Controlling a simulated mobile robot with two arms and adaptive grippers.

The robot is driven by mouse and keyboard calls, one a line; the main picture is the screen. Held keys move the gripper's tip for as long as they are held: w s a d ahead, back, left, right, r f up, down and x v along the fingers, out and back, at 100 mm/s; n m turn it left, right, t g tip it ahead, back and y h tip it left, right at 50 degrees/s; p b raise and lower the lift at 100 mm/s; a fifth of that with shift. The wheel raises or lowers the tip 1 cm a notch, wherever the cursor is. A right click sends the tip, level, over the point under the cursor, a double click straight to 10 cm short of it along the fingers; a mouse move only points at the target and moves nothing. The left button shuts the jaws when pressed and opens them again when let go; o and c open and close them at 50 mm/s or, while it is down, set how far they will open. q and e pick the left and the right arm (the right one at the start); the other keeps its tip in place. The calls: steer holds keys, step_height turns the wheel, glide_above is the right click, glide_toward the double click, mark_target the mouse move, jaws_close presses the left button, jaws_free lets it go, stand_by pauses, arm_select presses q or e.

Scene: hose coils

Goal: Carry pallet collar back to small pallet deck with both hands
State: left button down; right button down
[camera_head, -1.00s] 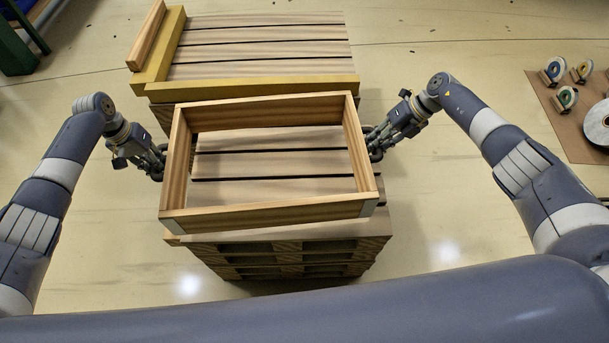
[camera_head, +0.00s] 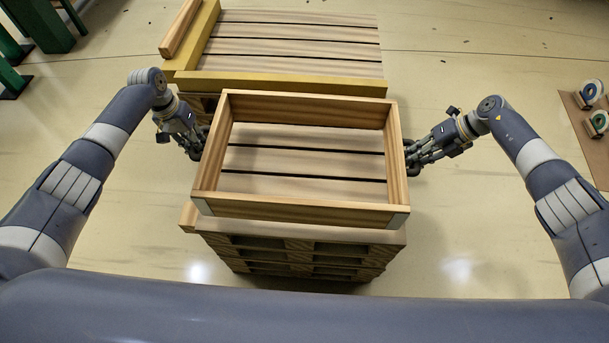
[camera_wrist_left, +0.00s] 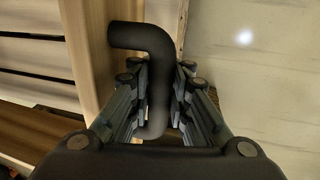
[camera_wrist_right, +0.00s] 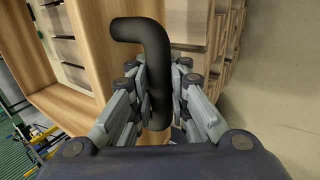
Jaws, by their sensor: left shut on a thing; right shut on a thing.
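The pallet collar (camera_head: 300,206) is an open rectangular wooden frame, level, over the small pallet deck (camera_head: 300,160). The deck's slats show through the frame. The collar sits a little right of the deck, whose left front corner shows. I cannot tell whether the collar touches the deck. My left gripper (camera_head: 196,148) is shut on the collar's black bent handle (camera_wrist_left: 155,45) on the left side. My right gripper (camera_head: 412,160) is shut on the matching handle (camera_wrist_right: 150,45) on the right side. The fingers hide part of each handle.
A larger slatted pallet (camera_head: 300,45) with yellow edge rails (camera_head: 290,85) lies just behind, with a loose wooden beam (camera_head: 180,28) at its left. Green posts (camera_head: 45,25) stand at far left. Small reels (camera_head: 598,122) lie on a brown mat at right. Floor on both sides is clear.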

arm_select(q)
steer(key=shift+a, duration=0.4)
arm_select(e)
steer(key=shift+w+d+f, duration=0.1)
steer(key=shift+d, duration=0.25)
